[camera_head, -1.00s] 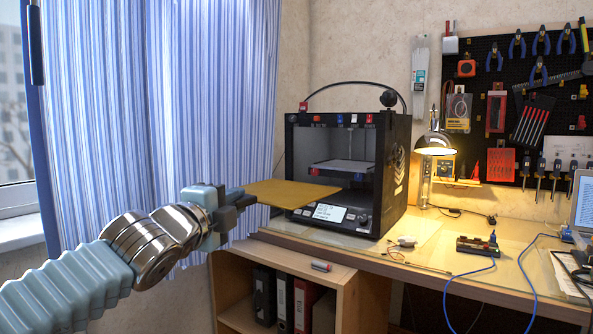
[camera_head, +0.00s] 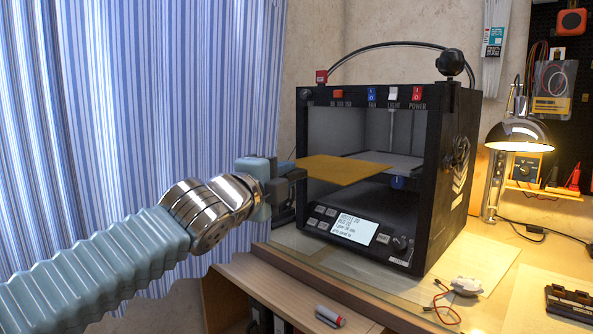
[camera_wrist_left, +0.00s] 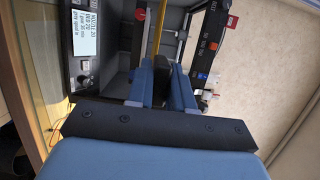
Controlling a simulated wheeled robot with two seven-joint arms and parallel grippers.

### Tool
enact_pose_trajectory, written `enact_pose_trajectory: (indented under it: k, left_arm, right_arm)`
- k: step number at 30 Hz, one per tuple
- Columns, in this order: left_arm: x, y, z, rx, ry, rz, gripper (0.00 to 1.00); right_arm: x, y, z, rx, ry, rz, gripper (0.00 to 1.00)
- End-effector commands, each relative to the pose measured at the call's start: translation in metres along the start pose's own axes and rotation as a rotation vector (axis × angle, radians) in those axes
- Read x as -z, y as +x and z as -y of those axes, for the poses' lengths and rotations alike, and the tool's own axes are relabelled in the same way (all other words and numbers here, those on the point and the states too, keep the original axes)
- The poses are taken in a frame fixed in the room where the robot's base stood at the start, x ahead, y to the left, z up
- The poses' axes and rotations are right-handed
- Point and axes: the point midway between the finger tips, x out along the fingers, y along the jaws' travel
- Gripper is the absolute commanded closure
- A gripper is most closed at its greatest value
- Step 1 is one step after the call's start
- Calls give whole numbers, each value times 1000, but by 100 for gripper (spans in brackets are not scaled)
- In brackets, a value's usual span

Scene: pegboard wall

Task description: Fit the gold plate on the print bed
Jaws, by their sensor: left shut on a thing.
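The gold plate (camera_head: 345,169) is flat and roughly level in the head view, at the front opening of the black printer (camera_head: 438,190). My left gripper (camera_head: 296,174) is shut on its left edge. In the left wrist view the plate (camera_wrist_left: 157,30) shows edge-on as a thin gold strip beyond my left gripper's blue fingers (camera_wrist_left: 161,82). The grey print bed (camera_head: 402,163) is inside the printer, behind the plate in the picture; the plate hides part of it. I cannot tell how far the plate reaches inside. My right gripper is in neither view.
The printer's frame surrounds the opening, with a screen panel (camera_head: 354,228) below. A lit lamp (camera_head: 520,133) stands to its right. A marker (camera_head: 329,316) lies on the lower shelf in front. A blue striped curtain (camera_head: 130,110) hangs at left.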

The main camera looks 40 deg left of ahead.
Motion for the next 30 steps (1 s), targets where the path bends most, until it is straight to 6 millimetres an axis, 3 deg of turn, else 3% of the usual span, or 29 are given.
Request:
enact_pose_trajectory:
  k: [8, 30]
  left_arm:
    - [5, 20, -3, -1, 0, 1, 100]
    - [28, 102, -8, -1, 0, 0, 100]
  right_arm:
    - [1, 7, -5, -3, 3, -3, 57]
    - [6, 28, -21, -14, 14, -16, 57]
